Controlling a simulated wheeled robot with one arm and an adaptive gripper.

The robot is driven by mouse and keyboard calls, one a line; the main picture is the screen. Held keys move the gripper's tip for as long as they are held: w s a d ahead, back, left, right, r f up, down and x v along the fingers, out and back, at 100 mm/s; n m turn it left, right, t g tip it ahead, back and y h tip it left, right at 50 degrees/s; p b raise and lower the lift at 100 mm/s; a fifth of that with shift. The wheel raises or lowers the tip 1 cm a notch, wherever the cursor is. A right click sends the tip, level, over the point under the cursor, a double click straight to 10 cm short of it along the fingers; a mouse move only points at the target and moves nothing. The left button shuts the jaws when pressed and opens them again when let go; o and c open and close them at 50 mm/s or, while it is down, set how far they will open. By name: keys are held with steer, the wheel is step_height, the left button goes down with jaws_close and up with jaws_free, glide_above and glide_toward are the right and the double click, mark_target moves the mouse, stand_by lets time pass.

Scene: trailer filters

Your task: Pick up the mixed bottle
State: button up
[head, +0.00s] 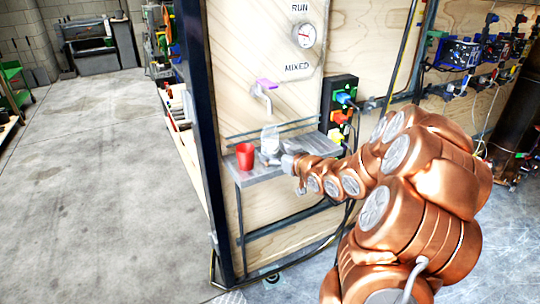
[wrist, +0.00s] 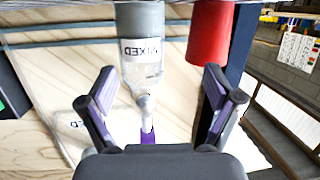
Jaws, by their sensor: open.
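The mixed bottle (head: 269,138) stands upright on a narrow grey shelf (head: 305,144), below a tap with a purple handle (head: 266,84). In the wrist view the bottle (wrist: 140,75) appears upside down, with a white "MIXED" label and a grey lower part. My gripper (head: 274,157) is at the shelf, close to the bottle. In the wrist view my gripper (wrist: 160,76) is open, and the bottle shows between its fingers, nearer the left one. No finger is seen closed on it. The gripper hides part of the bottle's base in the head view.
A red cup (head: 245,156) stands just left of the bottle on the shelf; it also shows in the wrist view (wrist: 209,35). A plywood panel backs the shelf, with a dark post (head: 198,120) at left and a socket box (head: 340,105) at right. Open floor lies left.

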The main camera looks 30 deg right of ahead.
mark_target(275, 146)
steer(key=shift+s+d+t+y+b, duration=0.2)
steer(key=shift+d+t+b, duration=0.15)
steer(key=shift+d+t, duration=0.25)
steer(key=shift+s+d+t+y+b, duration=0.1)
steer(key=shift+s+d+t+b, duration=0.15)
steer(key=shift+d+t, duration=0.3)
steer(key=shift+w+a, duration=0.15)
steer(key=shift+w, duration=0.7)
steer(key=shift+w+f, duration=0.15)
steer(key=shift+w, duration=0.9)
steer(key=shift+w+f, duration=0.15)
steer(key=shift+w, duration=1.9)
steer(key=shift+c, duration=0.3)
steer(key=shift+r, duration=0.1)
steer(key=c, duration=1.5)
